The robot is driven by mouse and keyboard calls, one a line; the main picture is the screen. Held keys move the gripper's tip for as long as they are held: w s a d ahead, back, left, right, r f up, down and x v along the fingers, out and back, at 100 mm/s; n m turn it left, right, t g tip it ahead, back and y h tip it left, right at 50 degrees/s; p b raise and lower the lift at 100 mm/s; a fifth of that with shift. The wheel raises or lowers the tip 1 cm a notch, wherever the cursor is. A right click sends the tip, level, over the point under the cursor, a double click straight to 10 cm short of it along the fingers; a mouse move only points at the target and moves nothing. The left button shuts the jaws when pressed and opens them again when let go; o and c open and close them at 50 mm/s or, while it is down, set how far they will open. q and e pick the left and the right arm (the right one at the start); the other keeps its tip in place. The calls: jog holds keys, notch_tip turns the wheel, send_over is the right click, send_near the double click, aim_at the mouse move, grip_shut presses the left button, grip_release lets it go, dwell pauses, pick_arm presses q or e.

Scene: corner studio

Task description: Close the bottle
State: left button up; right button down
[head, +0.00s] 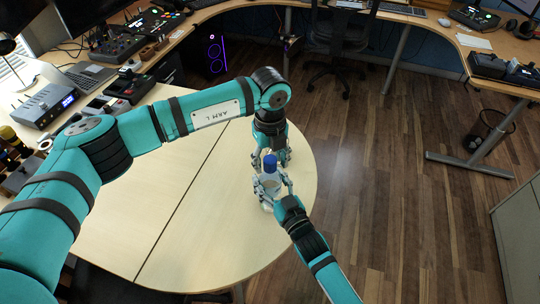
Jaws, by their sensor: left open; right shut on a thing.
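The bottle (269,181) stands upright on the round light wood table (215,220), near its right edge. Its body is pale, and a blue cap (270,162) sits at its top; I cannot tell whether the cap is fully seated or only resting there. My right gripper (270,190) reaches in from the lower right and is shut on the bottle's body. My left gripper (268,168) comes down from the far side, open, close to the cap and upper bottle. The two grippers overlap in this view and partly hide the bottle.
A long desk at the upper left carries a laptop (88,76), a grey box with a display (45,105) and control panels. A black chair (340,38) stands at the back, a wire bin (490,130) at the right. The front of the round table is bare.

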pick_arm(q)
grip_shut()
jog(key=m, duration=1.1)
jog(key=shift+m, duration=0.3)
jog(key=m, duration=0.4)
jog(key=shift+m, duration=0.3)
jog(key=m, duration=1.1)
jog(key=shift+m, duration=0.4)
jog(key=shift+o, duration=0.7)
grip_release()
